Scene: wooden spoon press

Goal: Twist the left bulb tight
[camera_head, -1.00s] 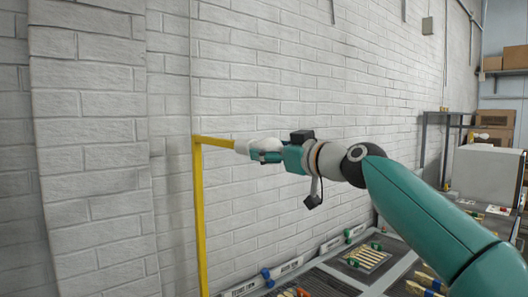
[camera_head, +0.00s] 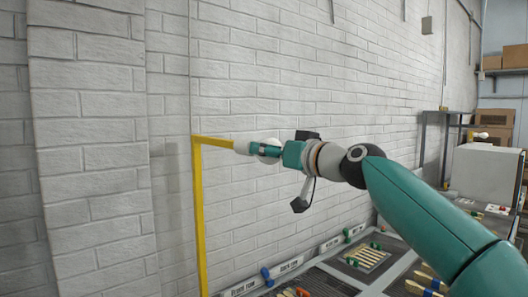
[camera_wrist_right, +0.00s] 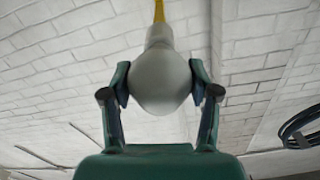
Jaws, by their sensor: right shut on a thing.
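The left bulb (camera_head: 270,159) is white and round. It sits sideways at the white socket (camera_head: 241,147) on the end of the yellow bracket arm (camera_head: 215,141). My right gripper (camera_head: 261,150) reaches it from the right, and one finger crosses in front of the bulb. In the right wrist view, the two fingers press on opposite sides of the bulb (camera_wrist_right: 160,88), with its neck pointing to the socket (camera_wrist_right: 159,37). How deep the bulb's base sits in the socket is hidden. My left gripper is out of view.
A white brick wall (camera_head: 100,150) stands close behind the bracket. Below right is a workbench with wooden spoons (camera_head: 369,258) and labelled rows. A white cabinet (camera_head: 485,172) and shelving with boxes stand at the far right. The space left of the bracket is clear.

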